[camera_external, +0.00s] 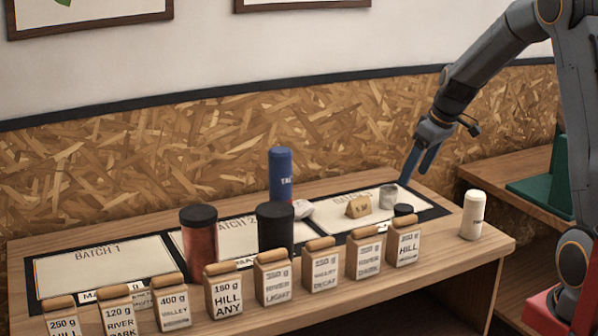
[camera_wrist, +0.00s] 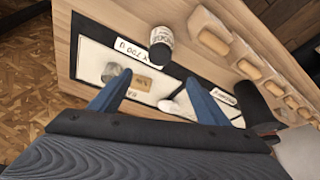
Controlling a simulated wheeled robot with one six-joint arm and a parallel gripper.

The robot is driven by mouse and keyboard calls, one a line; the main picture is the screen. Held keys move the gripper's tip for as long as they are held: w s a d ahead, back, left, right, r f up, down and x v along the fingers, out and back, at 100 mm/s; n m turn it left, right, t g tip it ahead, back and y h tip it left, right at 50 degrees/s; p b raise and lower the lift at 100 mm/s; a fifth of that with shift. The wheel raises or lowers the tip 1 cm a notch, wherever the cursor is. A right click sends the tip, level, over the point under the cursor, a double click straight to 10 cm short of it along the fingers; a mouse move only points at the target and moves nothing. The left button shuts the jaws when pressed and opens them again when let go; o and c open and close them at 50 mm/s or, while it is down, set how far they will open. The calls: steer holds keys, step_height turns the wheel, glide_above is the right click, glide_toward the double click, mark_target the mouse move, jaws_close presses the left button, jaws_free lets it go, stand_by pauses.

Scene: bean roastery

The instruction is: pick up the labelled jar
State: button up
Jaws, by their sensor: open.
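A small jar with a black lid (camera_external: 403,209) stands mostly hidden behind a front bag at the right. In the wrist view, a pale jar with dark print on its label (camera_wrist: 160,42) stands beyond my fingertips, by the "700 g" strip; it appears to be the same jar. My gripper (camera_external: 418,172) is open and empty above the right end of the table. Its blue fingers are spread in the wrist view (camera_wrist: 158,76), with the jar apart from them. A white jar with small marks (camera_external: 473,214) stands at the table's right end.
Several labelled bags (camera_external: 320,264) line the front edge.

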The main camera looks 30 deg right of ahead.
glide_above(406, 208)
steer(key=s, duration=0.2)
steer(key=f, duration=0.5)
steer(key=shift+w+d+f, duration=0.15)
steer(key=shift+d, duration=0.25)
steer(key=shift+p+x, duration=1.35)
steer(key=shift+x, duration=2.45)
steer(key=shift+s+d+f, duration=0.1)
steer(key=shift+s, duration=0.15)
steer(key=shift+c, duration=0.6)
steer(key=c, duration=1.2)
